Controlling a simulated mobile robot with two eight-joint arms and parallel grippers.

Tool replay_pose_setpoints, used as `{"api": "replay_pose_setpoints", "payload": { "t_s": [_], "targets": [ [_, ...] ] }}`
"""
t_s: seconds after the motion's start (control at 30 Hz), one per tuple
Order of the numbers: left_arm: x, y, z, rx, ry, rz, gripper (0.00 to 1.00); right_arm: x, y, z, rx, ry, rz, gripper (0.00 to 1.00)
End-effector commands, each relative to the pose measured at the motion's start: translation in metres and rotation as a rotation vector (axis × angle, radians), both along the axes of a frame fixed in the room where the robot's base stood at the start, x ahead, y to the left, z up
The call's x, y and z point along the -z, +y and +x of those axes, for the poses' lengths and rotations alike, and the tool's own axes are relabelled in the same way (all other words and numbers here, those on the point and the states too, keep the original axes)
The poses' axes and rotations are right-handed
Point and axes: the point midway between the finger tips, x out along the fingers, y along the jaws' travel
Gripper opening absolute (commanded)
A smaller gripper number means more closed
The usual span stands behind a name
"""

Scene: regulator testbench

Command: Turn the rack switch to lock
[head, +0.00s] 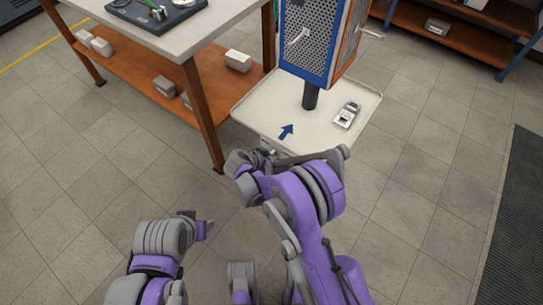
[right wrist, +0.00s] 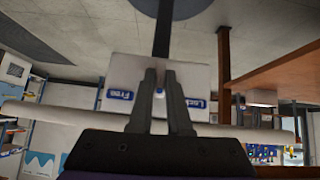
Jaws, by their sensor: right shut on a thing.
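The rack (head: 247,108) is a pale tray on a dark post, with blue-edged perforated panels above and a blue arrow on its top. In the right wrist view, a white switch plate (right wrist: 140,72) carries blue "Free" (right wrist: 120,95) and "Lock" (right wrist: 197,102) labels, Free left and Lock right. My right gripper (right wrist: 160,82) is shut on the small switch between these labels; the fingers hide most of it. In the head view the right gripper (head: 262,153) is at the tray's front edge, partly hidden by my arm. My left gripper (head: 205,230) is low at left, its fingers unclear.
A small grey device (head: 347,115) lies on the tray's right side. A workbench (head: 190,40) with a lower shelf stands left, its leg (head: 204,120) close to the tray. A shelf unit (head: 470,45) is at the back right. The floor at right is clear up to a dark mat (head: 510,220).

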Motion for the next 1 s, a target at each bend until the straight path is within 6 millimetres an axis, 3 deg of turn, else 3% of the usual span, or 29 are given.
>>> {"api": "replay_pose_setpoints", "payload": {
  "t_s": [0.6, 1.0],
  "targets": [
    [0.04, 0.0, 0.004, 0.0, 0.013, 0.0, 0.5, 0.005, 0.005, 0.004, -0.001, 0.323, -0.443, 0.0],
    [0.055, 0.0, 0.006, 0.0, 0.018, 0.0, 0.5, 0.005, 0.006, 0.004, -0.002, 0.43, -0.592, 0.0]
  ]
}}
